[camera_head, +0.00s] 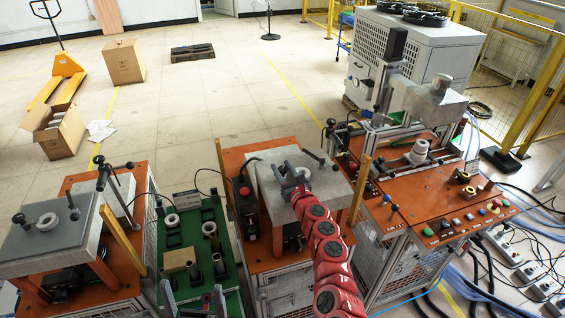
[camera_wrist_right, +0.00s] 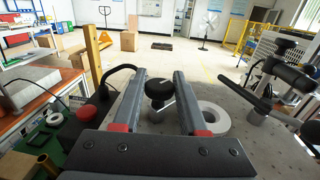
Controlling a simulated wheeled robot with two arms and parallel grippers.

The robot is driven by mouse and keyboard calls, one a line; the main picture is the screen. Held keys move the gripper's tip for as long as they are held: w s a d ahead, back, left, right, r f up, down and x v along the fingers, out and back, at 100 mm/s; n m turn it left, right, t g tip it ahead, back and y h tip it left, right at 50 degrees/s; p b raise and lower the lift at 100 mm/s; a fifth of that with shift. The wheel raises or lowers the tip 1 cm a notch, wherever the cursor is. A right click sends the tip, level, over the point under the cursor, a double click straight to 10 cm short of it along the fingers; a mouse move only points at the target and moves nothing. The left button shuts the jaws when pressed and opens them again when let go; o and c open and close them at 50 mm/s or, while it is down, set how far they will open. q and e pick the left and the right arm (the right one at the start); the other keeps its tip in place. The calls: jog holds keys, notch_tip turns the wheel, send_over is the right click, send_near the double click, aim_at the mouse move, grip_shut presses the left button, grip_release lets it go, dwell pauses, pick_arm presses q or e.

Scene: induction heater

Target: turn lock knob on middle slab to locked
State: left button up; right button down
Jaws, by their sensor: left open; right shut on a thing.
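The middle slab (camera_head: 327,188) is a grey plate on an orange-topped cart; it fills the right of the right wrist view (camera_wrist_right: 240,95). My right gripper (camera_head: 285,180) reaches over the slab's left part, at the end of my red arm. A white ring (camera_wrist_right: 212,117) lies on the slab beside the right finger. In the head view the gripper hides the knob. My left gripper (camera_head: 193,292) is open and empty at the bottom edge, over the green cart.
A black lever handle (camera_wrist_right: 288,72) stands at the slab's right side in the wrist view. A red button box (camera_head: 245,192) and a yellow post (camera_head: 220,155) stand left of the slab. The left slab (camera_head: 60,245) and the heater machine (camera_head: 430,180) flank the middle cart.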

jog(key=m+h+b, duration=0.2)
jog(key=h+b, duration=0.1)
jog(key=b, duration=0.1)
jog(key=f+m+t+h+b, duration=0.1)
jog(key=m+h+b, duration=0.1)
jog(key=h+b, duration=0.2)
jog(key=shift+a+f+m, duration=0.15)
jog(key=shift+a+m, duration=0.05)
jog(key=shift+m, duration=0.1)
jog(key=m+h+b, duration=0.1)
jog(key=h+b, duration=0.1)
jog(key=b, duration=0.1)
jog(key=m+h+b, duration=0.1)
jog(key=h+b, duration=0.1)
jog(key=r+m+h+b, duration=0.1)
jog(key=m+h+b, duration=0.1)
jog(key=b, duration=0.1)
jog(key=shift+d+g+b, duration=0.1)
jog(key=shift+g+b, duration=0.2)
jog(key=shift+d+r+m+g+h+b, duration=0.1)
jog(key=shift+m+g+h+b, duration=0.6)
jog(key=shift+h+b, duration=0.45)
jog(key=shift+c, duration=2.3)
grip_release()
